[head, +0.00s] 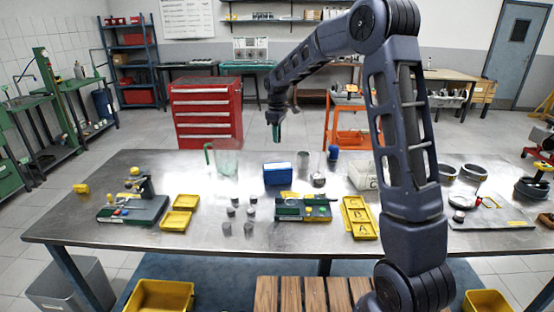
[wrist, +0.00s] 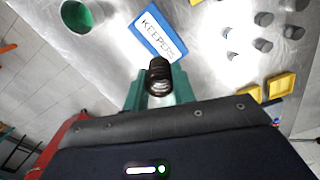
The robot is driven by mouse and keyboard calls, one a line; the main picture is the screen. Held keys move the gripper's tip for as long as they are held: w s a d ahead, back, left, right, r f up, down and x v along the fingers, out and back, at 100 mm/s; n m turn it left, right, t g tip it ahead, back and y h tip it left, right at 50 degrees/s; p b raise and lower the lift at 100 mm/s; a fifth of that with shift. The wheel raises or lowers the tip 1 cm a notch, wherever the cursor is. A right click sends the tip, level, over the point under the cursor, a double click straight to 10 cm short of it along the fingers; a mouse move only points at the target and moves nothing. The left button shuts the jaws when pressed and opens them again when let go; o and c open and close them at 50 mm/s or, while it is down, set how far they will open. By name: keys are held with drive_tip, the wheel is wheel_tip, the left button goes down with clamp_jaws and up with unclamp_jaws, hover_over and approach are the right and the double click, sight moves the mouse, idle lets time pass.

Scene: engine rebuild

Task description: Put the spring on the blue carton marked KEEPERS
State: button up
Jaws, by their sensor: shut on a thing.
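The blue carton (head: 277,176) stands on the metal table near its far edge, in the middle. In the wrist view its white label reads KEEPERS (wrist: 157,32). My gripper (head: 276,136) is in the air above and behind the carton in the head view. In the wrist view its green fingers (wrist: 159,88) are shut on a dark coil spring (wrist: 159,76). The spring is seen from one end and is apart from the carton. The head view is too small to make out the spring.
A clear container with a green handle (head: 227,162) stands left of the carton. A grey cylinder (head: 302,160) and a blue-capped bottle (head: 333,154) stand to its right. Several small grey cylinders, yellow trays (head: 176,221) and a green fixture (head: 303,210) lie in front.

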sight(277, 165)
wheel_tip(277, 165, down, 11)
drive_tip(key=shift+f, duration=0.1)
idle(0.5)
drive_tip(key=shift+f, duration=0.1)
drive_tip(key=o, duration=1)
drive_tip(key=shift+c, duration=0.2)
